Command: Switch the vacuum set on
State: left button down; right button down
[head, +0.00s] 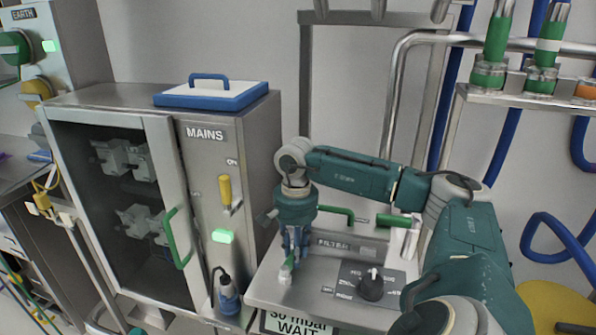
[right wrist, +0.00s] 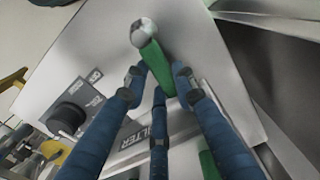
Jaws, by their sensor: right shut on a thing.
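The vacuum set is a grey metal box (head: 262,287) with a FILTER label and a sloping top. A black rotary knob (head: 371,284) with a marked plate sits on its top; it also shows in the right wrist view (right wrist: 68,117). My right gripper (head: 288,262) points down over the left part of the top. In the right wrist view its blue fingers (right wrist: 160,78) are closed around a green lever (right wrist: 156,62) with a metal ball end. The fingers partly hide the lever.
The MAINS cabinet (head: 203,170) stands to the left, with a yellow lever (head: 225,190), a lit green lamp (head: 223,236) and a blue plug (head: 228,296). A green handle (head: 337,211) is behind my gripper. Metal pipes (head: 392,90) and blue hoses (head: 505,140) are behind my right arm.

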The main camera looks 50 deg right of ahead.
aim_at(292, 253)
jog(key=shift+w+a+r+n, duration=0.1)
jog(key=shift+w+n, duration=0.4)
jog(key=shift+n, duration=0.5)
jog(key=c, duration=1.4)
grip_release()
notch_tip(292, 253, up, 12)
jog(key=shift+f, duration=0.1)
